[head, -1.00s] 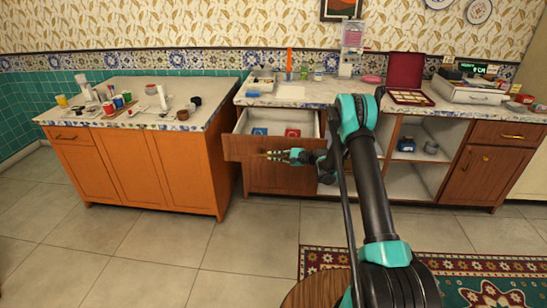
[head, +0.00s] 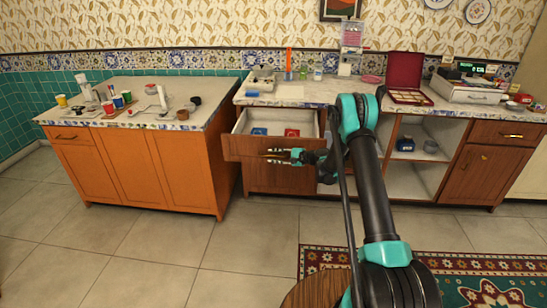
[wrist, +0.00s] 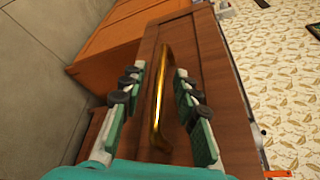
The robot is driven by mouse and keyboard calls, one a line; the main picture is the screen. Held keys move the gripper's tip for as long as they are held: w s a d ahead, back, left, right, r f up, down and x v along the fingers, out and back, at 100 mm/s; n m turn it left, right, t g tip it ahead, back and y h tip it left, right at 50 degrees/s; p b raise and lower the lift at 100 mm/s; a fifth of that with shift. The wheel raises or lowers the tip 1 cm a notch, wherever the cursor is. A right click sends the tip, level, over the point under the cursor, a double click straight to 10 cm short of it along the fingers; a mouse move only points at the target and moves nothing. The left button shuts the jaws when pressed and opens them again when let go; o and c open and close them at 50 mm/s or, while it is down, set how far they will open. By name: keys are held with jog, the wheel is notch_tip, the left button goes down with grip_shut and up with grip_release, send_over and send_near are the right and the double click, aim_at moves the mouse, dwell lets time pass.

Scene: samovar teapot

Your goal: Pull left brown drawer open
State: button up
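The left brown drawer (head: 240,148) stands pulled out from the brown counter in the head view, with its pale inside showing. Its wooden front (wrist: 220,75) fills the middle of the wrist view. The curved golden handle (wrist: 160,95) runs lengthwise between the fingers of my gripper (wrist: 160,100). The fingers are apart, one on each side of the handle, with visible gaps to it. In the head view my gripper (head: 275,155) is at the drawer front, and the handle is hard to make out there.
A blue item (head: 259,131) and a red item (head: 292,133) lie in the drawer. An orange cabinet (head: 180,170) stands close on the left. Open shelves (head: 408,178) are to the right. The tiled floor (head: 150,250) in front is clear; a patterned rug (head: 470,265) lies at right.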

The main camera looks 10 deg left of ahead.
jog(key=v, duration=1.1)
jog(key=shift+d, duration=0.2)
jog(key=shift+s, duration=0.15)
jog(key=s+d+r+n+h, duration=0.25)
jog(key=s+r+h, duration=0.2)
jog(key=s, duration=0.45)
jog(key=s+d+r+n+h, duration=0.2)
jog(key=s+d+r+h, duration=0.1)
jog(key=s+r, duration=0.4)
jog(key=s+d+f+n+h, duration=0.1)
jog(key=s+d, duration=0.3)
jog(key=s, duration=0.5)
jog(key=s+d+f+n+h, duration=0.1)
jog(key=s+d+h, duration=0.3)
jog(key=s, duration=0.6)
jog(key=s+d+f+n+h, duration=0.1)
jog(key=s+d+n+h, duration=0.1)
jog(key=s+d, duration=0.4)
jog(key=s+n, duration=0.1)
jog(key=s, duration=0.2)
jog(key=shift+s+n+g, duration=0.3)
jog(key=shift+n, duration=0.05)
